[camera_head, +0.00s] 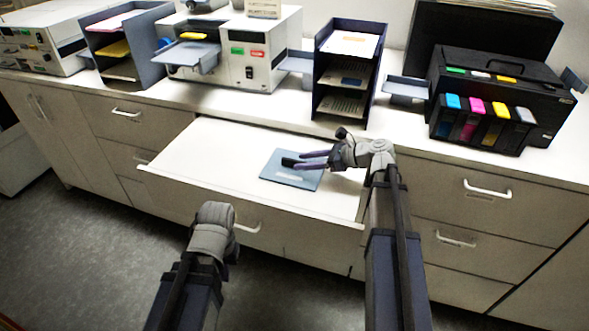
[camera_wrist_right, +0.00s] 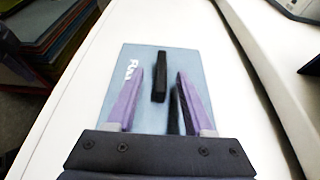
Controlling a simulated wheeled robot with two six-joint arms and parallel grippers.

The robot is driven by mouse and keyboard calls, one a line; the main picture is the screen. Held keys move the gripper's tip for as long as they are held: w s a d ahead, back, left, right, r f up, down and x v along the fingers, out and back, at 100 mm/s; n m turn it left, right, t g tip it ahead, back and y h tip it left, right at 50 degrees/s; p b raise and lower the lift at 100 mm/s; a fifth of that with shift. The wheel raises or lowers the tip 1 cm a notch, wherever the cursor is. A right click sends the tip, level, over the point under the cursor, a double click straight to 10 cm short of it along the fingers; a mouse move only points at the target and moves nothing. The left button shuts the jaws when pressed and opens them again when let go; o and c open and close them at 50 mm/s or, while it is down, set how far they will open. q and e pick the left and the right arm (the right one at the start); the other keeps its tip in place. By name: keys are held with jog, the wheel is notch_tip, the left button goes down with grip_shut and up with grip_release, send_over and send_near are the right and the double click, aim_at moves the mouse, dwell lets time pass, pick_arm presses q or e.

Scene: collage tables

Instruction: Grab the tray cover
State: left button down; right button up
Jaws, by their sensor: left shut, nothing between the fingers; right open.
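The tray cover (camera_head: 291,172) is a flat blue-grey plate with white lettering. It lies in the open white drawer in the head view, and also shows in the right wrist view (camera_wrist_right: 120,95). Its black handle (camera_wrist_right: 160,77) stands up near the middle. My right gripper (camera_head: 298,161) is open over the cover, with purple fingers. In the right wrist view the fingertips (camera_wrist_right: 159,74) are on either side of the handle, with gaps; whether they are low enough beside it I cannot tell. My left gripper (camera_head: 214,222) is shut and empty in front of the drawer, its fingers hard to make out.
The pulled-out drawer (camera_head: 200,150) is otherwise bare. On the counter behind stand a dark paper rack (camera_head: 347,75), a white machine (camera_head: 245,75) and a black printer (camera_head: 500,95) with coloured cartridges. Floor (camera_head: 90,240) is clear at the left.

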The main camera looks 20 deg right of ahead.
aim_at(297, 161)
jog(key=b+x, duration=0.1)
jog(key=x, duration=0.3)
jog(key=shift+w+d, duration=0.1)
jog(key=shift+c, duration=0.2)
grip_shut()
dwell(0.3)
